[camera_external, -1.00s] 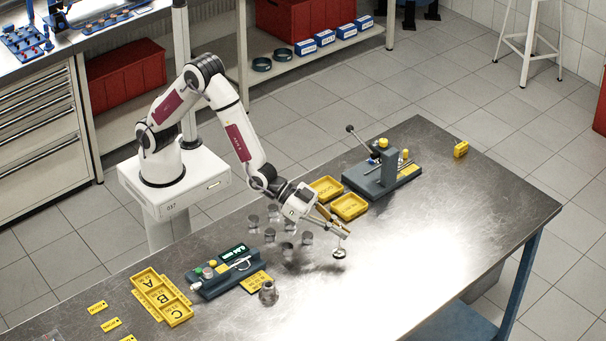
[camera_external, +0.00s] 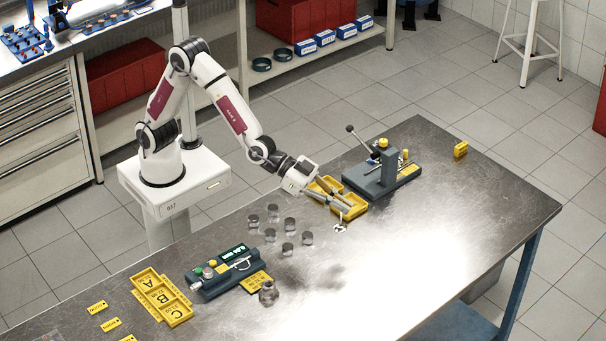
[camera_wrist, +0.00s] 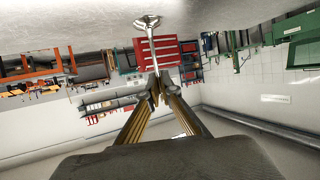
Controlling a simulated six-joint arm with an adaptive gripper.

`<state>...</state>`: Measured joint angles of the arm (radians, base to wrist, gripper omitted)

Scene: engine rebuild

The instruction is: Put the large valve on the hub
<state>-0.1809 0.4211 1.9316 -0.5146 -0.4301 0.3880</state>
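My gripper (camera_external: 345,207) is shut on a valve (camera_external: 340,227), holding it above the table just in front of the yellow trays. In the wrist view the valve (camera_wrist: 147,22) has its thin stem between the fingertips (camera_wrist: 155,90) and its round head away from them. A grey, flared metal part (camera_external: 268,293), possibly the hub, stands on the table beside the gauge unit, well to the left and in front of my gripper. I cannot confirm that it is the hub.
Two yellow trays (camera_external: 349,206) lie behind the gripper. A grey lever press (camera_external: 385,178) stands to their right. Several metal cylinders (camera_external: 288,249) stand left of the gripper. A gauge unit (camera_external: 222,272) and lettered trays (camera_external: 162,298) are further left.

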